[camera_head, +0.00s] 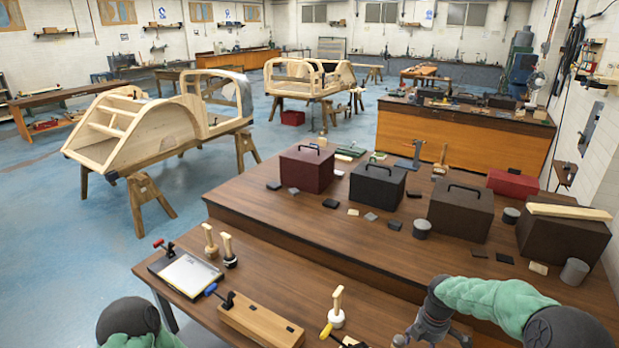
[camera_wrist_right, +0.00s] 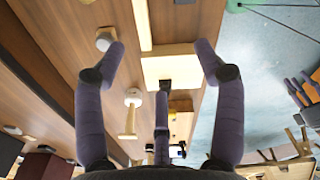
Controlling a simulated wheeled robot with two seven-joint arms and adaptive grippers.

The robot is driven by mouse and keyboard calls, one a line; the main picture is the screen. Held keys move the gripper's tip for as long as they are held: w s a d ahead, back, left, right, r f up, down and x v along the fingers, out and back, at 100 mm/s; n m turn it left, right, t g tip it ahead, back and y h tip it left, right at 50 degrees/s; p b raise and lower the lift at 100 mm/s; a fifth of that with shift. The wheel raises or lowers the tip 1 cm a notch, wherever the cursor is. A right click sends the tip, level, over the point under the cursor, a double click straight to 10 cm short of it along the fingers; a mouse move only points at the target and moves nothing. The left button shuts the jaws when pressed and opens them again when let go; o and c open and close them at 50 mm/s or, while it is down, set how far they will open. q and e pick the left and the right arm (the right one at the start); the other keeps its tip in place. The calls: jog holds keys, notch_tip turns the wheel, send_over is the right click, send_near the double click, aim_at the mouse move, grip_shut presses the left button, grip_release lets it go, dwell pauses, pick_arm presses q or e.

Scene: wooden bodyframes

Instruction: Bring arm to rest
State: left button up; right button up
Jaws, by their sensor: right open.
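My right arm comes in from the lower right in the head view. Its dark gripper (camera_head: 436,326) is over the near workbench's right part. In the right wrist view the gripper (camera_wrist_right: 161,62) has its fingers spread wide, with nothing held between them. My left arm shows only as a dark joint and a green sleeve at the bottom left of the head view. Its gripper is out of the picture.
The near bench (camera_head: 272,283) holds a wooden block (camera_head: 261,318), a mallet (camera_head: 336,308), two more mallets and a clipboard-like board (camera_head: 185,273). The raised bench behind carries toolboxes (camera_head: 377,184). Wooden bodyframes (camera_head: 150,128) stand beyond on blue floor.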

jog(key=s+a+f+m+y, duration=0.2)
jog(key=s+a+f+m, duration=0.2)
jog(key=a+f, duration=0.25)
jog(key=s+a+f+m+y, duration=0.1)
jog(key=s+a+f+m, duration=0.45)
jog(key=f, duration=0.25)
jog(key=s+a+f+m, duration=0.35)
jog(key=s+m, duration=0.25)
jog(key=s, duration=0.2)
jog(key=s+a+f+m, duration=0.3)
jog(key=s+a+m, duration=0.25)
jog(key=s, duration=0.25)
pick_arm(q)
notch_tip(320, 180, down, 16)
jog(key=b, duration=1.5)
jog(key=shift+w+b, duration=0.3)
jog(key=shift+w, duration=0.1)
pick_arm(e)
notch_tip(320, 180, down, 14)
jog(key=w+n, duration=0.1)
jog(key=w, duration=0.1)
jog(key=shift+a+r+y, duration=0.15)
jog(key=shift+a+y, duration=0.25)
pick_arm(q)
jog(key=shift+r, duration=0.1)
